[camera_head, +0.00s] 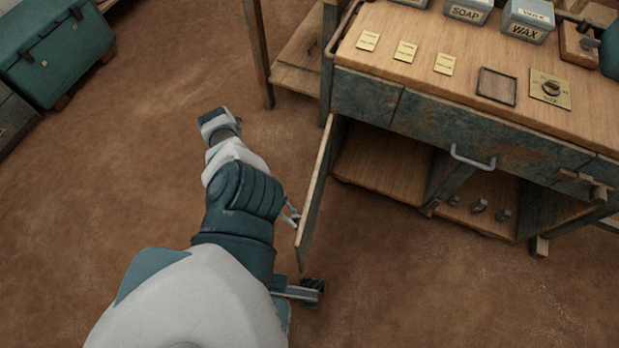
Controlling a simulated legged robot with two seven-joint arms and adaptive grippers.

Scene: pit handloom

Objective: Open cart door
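The cart (365,95) stands at the right with a wooden top. Its door (317,200) is swung out from the left end of the front and stands wide open, edge-on to me. A small metal handle (291,214) shows on the door's left face, partly behind my arm. My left arm reaches in from the bottom. A grey bar with a dark tip, seemingly part of my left gripper (308,288), shows just below the door's near end. The rest of that gripper is hidden under my arm, so its opening and any contact are unclear. My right gripper is out of view.
The open compartment (385,165) shows a bare wooden floor. A shelf beside it holds small metal pieces (479,206). A drawer handle (472,158) juts from the front. Soap and wax tins (527,20) stand on top. A green chest (65,50) is far left; floor between is clear.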

